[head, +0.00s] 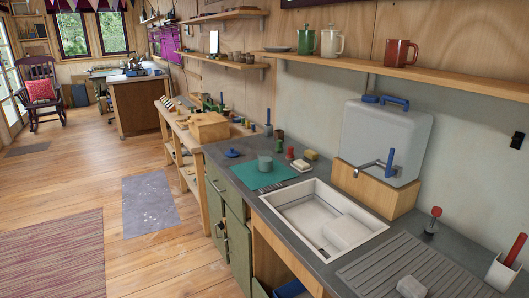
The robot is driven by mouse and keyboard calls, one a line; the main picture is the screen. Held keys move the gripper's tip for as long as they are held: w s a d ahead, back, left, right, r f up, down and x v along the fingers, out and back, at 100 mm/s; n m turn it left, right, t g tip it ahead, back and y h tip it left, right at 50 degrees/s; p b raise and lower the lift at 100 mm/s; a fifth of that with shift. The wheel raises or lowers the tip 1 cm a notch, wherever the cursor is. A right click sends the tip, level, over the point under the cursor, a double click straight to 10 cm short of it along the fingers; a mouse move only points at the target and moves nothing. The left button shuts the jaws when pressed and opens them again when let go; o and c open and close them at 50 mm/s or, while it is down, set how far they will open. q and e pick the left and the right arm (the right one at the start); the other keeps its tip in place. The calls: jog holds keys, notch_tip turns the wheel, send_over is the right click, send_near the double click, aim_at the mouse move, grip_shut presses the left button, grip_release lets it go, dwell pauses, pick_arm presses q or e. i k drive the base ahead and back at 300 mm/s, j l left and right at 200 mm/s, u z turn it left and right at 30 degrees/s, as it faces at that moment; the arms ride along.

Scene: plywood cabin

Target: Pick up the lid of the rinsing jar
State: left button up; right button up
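A small blue round lid with a knob (232,153) lies on the dark counter, left of a green mat. A grey-green jar or cup (265,163) stands upright on the green mat (248,178), apart from the lid. It looks like the rinsing jar, but I cannot tell for sure at this size. Neither of my grippers is in this view.
A white sink (292,210) is set into the counter (228,166) right of the mat. Small bottles and blocks stand behind the mat. A grey water container (381,140) with a tap stands behind the sink. The wooden floor (185,268) before the cabinets is clear.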

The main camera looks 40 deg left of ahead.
aim_at(233, 152)
jog(key=i+j+z, duration=0.15)
jog(key=j, duration=0.3)
jog(key=i+j+z, duration=0.15)
jog(key=j, duration=0.25)
jog(key=j+z, duration=0.15)
jog(key=j, duration=0.3)
jog(key=i+j+z, duration=0.15)
jog(key=j, duration=0.35)
jog(key=i+j, duration=0.1)
jog(key=j, duration=0.8)
jog(key=i+j+z, duration=0.1)
jog(key=j, duration=0.85)
